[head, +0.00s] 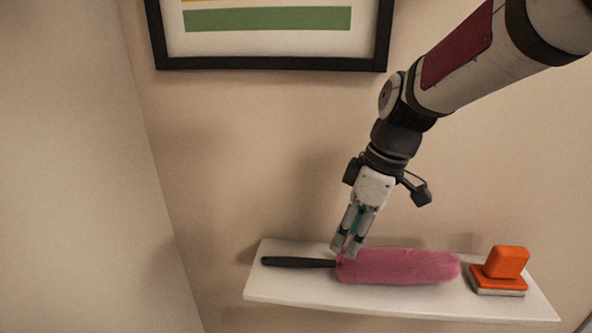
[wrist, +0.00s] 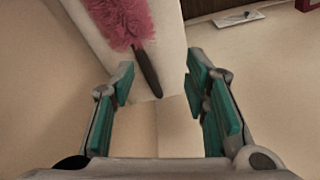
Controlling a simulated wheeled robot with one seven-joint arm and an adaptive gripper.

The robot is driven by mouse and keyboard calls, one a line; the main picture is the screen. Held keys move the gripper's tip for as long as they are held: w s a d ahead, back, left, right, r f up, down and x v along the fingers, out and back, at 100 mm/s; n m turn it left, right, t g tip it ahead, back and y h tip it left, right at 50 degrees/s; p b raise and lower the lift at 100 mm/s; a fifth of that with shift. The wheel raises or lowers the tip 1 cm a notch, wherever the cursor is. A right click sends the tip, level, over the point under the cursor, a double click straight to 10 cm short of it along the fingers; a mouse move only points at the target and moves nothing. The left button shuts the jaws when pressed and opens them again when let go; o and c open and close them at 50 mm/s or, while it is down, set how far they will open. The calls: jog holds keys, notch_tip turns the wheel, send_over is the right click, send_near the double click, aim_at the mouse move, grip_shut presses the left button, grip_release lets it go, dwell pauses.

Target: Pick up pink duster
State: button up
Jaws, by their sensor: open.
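The pink duster (head: 400,267) lies on a white wall shelf (head: 400,301), its fluffy pink head to the right and its black handle (head: 297,262) to the left. In the wrist view the pink head (wrist: 118,20) is at the top, and the black handle (wrist: 148,72) points down toward the space between the fingers. My gripper (head: 346,247) is at the duster, near where handle and head meet. It is open, with teal finger pads (wrist: 163,100) apart and nothing between them. I cannot tell whether it touches the duster.
An orange scrubber-like object (head: 503,268) stands on the shelf just right of the duster's head. A black-framed picture (head: 268,65) hangs on the wall above. A side wall (head: 80,170) is at the left. The shelf's left end is clear beyond the handle.

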jog(key=w+a+r+n+y+p, duration=0.1)
jog(key=w+a+r+n+p, duration=0.1)
jog(key=w+n+p, duration=0.1)
jog(key=p, duration=0.1)
send_over(306, 259)
jog(key=s+d, duration=0.1)
jog(key=d, duration=0.1)
jog(key=shift+y, duration=0.3)
notch_tip(306, 259, down, 9)
jog(key=shift+s+r, duration=0.1)
jog(key=shift+r, duration=0.1)
jog(key=shift+w+x, duration=0.2)
jog(key=shift+x, duration=1.1)
jog(key=shift+w+x, duration=0.2)
jog(key=shift+x, duration=1.05)
jog(key=shift+d, duration=0.1)
grip_shut()
